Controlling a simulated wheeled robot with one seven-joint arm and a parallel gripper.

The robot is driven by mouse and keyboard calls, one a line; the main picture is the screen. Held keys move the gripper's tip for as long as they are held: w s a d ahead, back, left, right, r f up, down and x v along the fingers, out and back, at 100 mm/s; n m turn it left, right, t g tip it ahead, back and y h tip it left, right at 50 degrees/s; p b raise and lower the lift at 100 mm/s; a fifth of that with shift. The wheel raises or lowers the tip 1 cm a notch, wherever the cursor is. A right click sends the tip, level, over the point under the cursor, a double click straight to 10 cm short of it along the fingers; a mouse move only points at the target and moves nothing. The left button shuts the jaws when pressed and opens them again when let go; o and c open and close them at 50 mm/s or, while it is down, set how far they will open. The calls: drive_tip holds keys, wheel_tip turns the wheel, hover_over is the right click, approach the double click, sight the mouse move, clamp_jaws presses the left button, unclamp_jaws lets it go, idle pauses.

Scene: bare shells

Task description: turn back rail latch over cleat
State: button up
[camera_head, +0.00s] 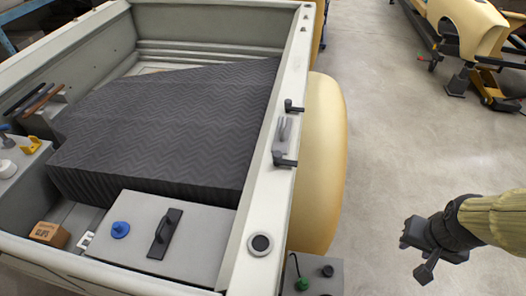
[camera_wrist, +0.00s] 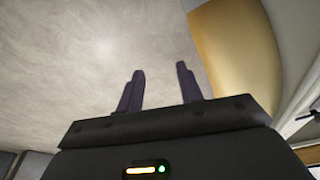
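A pale rail (camera_head: 262,205) runs along the right side of an open vehicle bed. On it sits a small grey cleat-like fitting (camera_head: 283,130) on a light plate. One dark latch (camera_head: 293,107) is at the plate's far end and another dark latch (camera_head: 284,160) at its near end. Neither looks to lie across the grey fitting; I cannot tell which is the back one. My gripper (camera_head: 412,254) is well to the right of the rail, over the floor. In the wrist view my gripper (camera_wrist: 160,72) has its fingers apart with nothing between them.
A yellow fender (camera_head: 322,165) bulges beside the rail and shows in the wrist view (camera_wrist: 238,50). A dark quilted cover (camera_head: 165,125) fills much of the bed. A grey box (camera_head: 160,240) with a black handle (camera_head: 165,233) stands near. Concrete floor around my gripper is clear.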

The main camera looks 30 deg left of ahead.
drive_tip(key=shift+a, duration=0.15)
drive_tip(key=shift+o, duration=1.2)
drive_tip(key=w+a+r+m+g+y+p, duration=0.15)
drive_tip(key=w+a+r, duration=0.25)
drive_tip(key=w+a, duration=0.4)
drive_tip(key=w+a+r+m+g+p, duration=0.1)
drive_tip(key=w+a+r+m, duration=0.1)
drive_tip(key=w+a+r, duration=0.45)
drive_tip(key=w+a+r+m+g+p, duration=0.1)
drive_tip(key=a+r+g, duration=0.1)
drive_tip(key=a, duration=0.8)
drive_tip(key=w+a+r+m+g+p, duration=0.1)
drive_tip(key=a+r+g+p, duration=0.1)
drive_tip(key=a, duration=0.9)
drive_tip(key=shift+v, duration=0.95)
drive_tip(key=shift+w+y, duration=0.1)
drive_tip(key=shift+y, duration=0.15)
